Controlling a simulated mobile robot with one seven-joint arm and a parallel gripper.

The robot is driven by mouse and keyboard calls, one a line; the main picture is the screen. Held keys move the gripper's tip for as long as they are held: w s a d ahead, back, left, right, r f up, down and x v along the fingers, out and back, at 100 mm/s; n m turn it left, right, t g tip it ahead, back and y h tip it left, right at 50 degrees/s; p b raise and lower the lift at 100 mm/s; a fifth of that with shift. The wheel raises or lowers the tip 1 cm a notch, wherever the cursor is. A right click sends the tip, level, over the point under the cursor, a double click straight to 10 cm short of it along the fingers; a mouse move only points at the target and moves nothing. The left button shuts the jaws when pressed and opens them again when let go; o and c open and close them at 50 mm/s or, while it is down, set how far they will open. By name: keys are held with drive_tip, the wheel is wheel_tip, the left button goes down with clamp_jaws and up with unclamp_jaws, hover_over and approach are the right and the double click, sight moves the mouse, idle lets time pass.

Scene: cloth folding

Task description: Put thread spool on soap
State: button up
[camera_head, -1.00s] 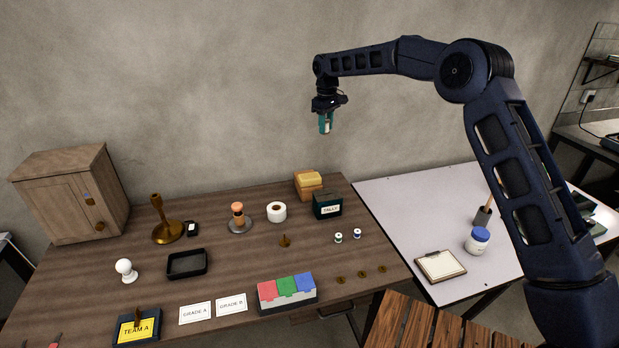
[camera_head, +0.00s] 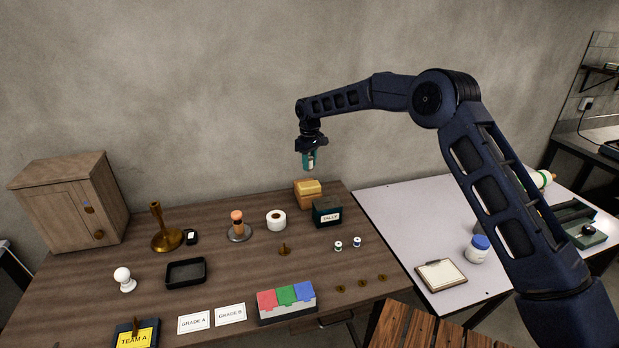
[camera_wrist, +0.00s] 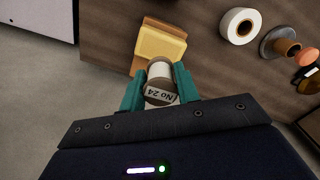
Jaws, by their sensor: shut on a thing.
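In the head view my gripper (camera_head: 309,160) is shut on the spool, pointing down, in the air above the back of the wooden table. The soap (camera_head: 308,187) is a yellow block on top of an orange-brown block at the table's back edge. In the wrist view the soap (camera_wrist: 159,43) lies just beyond the spool, with a gap below the gripper.
A dark tally box (camera_head: 327,212) stands right beside the soap. A white tape roll (camera_head: 276,220) and a stamp-like item (camera_head: 238,226) stand to its left. The air around my gripper is clear.

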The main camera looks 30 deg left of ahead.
sight(310, 158)
drive_tip(key=shift+f, duration=3.35)
drive_tip(key=shift+f, duration=0.1)
drive_tip(key=o, duration=0.9)
drive_tip(key=shift+o, duration=0.2)
wheel_tip(310, 158, up, 12)
drive_tip(key=shift+r, duration=0.1)
